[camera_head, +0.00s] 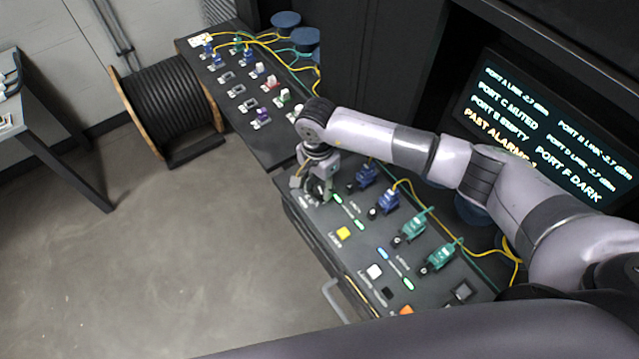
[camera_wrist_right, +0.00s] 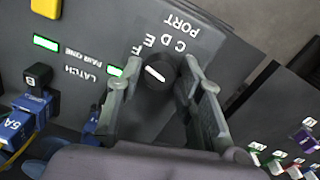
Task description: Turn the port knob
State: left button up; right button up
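The port knob (camera_wrist_right: 158,74) is a round black dial with a white pointer line, on the dark panel beside the letters C, D, E, F and the word PORT. The line slants from upper left to lower right in the right wrist view. My right gripper (camera_wrist_right: 160,72) is open, with one finger on each side of the knob; the right-hand finger looks closer to it. I cannot tell whether either finger touches. In the head view my right gripper (camera_head: 316,184) is over the panel's far left corner and partly hides the knob. My left gripper is not in view.
The panel holds a yellow button (camera_head: 343,234), a white button (camera_head: 374,272), lit green indicators, and blue and green connectors (camera_head: 413,228) with yellow cables. A rack (camera_head: 230,100) with coloured plugs stands beyond. A screen (camera_head: 545,130) lists port states. A cable reel (camera_head: 168,105) stands on the floor.

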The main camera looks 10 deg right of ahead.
grip_shut()
jog(key=shift+f+m+b, duration=0.15)
jog(key=shift+m+b, duration=0.45)
jog(key=shift+b, duration=0.25)
jog(key=m+b, duration=1.1)
jog(key=m, duration=0.1)
jog(key=shift+b, duration=0.3)
jog(key=shift+m+y+b, duration=0.3)
jog(key=shift+m+b, duration=1.05)
jog(key=shift+m, duration=0.85)
jog(key=shift+r, duration=0.2)
